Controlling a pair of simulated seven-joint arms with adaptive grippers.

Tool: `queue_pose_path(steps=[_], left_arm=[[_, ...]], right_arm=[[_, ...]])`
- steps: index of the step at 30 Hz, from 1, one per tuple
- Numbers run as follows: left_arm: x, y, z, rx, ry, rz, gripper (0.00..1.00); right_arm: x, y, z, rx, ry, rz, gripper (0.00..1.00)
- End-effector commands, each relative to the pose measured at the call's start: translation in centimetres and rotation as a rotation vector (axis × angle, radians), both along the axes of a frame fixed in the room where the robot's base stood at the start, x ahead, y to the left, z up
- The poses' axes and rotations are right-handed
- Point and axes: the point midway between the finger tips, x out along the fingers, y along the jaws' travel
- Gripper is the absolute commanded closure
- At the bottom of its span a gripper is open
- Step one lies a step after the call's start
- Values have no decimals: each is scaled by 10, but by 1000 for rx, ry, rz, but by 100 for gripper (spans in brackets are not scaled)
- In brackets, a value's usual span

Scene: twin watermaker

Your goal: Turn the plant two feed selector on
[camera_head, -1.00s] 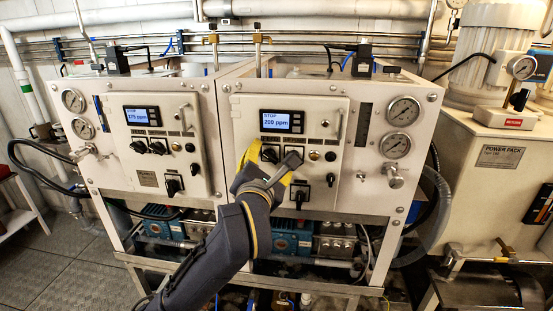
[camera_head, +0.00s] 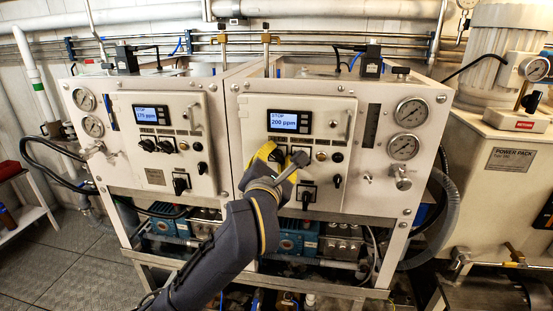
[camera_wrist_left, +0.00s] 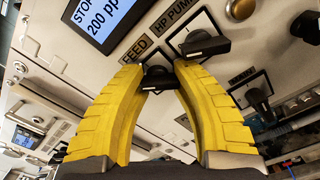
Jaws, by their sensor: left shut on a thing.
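The plant two panel (camera_head: 330,110) is the right-hand one; its display (camera_head: 290,122) reads STOP, 200 ppm. In the left wrist view, the black feed selector (camera_wrist_left: 158,78) sits under the FEED label (camera_wrist_left: 134,53), between the yellow fingertips. My left gripper (camera_head: 268,156) reaches the panel below the display, shut on this selector. The gripper partly hides the selector in the head view, and its switch position cannot be read. The HP pump selector (camera_wrist_left: 205,43) is right beside it, close to the right finger in the wrist view. My right gripper is not in view.
A larger black switch (camera_head: 308,194) is below the selectors. The plant one panel (camera_head: 165,110), showing 175 ppm, is at the left. Pressure gauges (camera_head: 411,112) are on the right. The power pack (camera_head: 510,165) stands farther right.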

Motion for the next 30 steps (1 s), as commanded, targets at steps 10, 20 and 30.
queue_pose_path(steps=[10, 20, 30], left_arm=[[1, 1, -7, 2, 16, 2, 100], [2, 1, -9, 79, 9, 1, 100], [2, 2, -10, 355, -38, -1, 100]], right_arm=[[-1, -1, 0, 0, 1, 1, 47], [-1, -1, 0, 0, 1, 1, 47], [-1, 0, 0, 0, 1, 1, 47]])
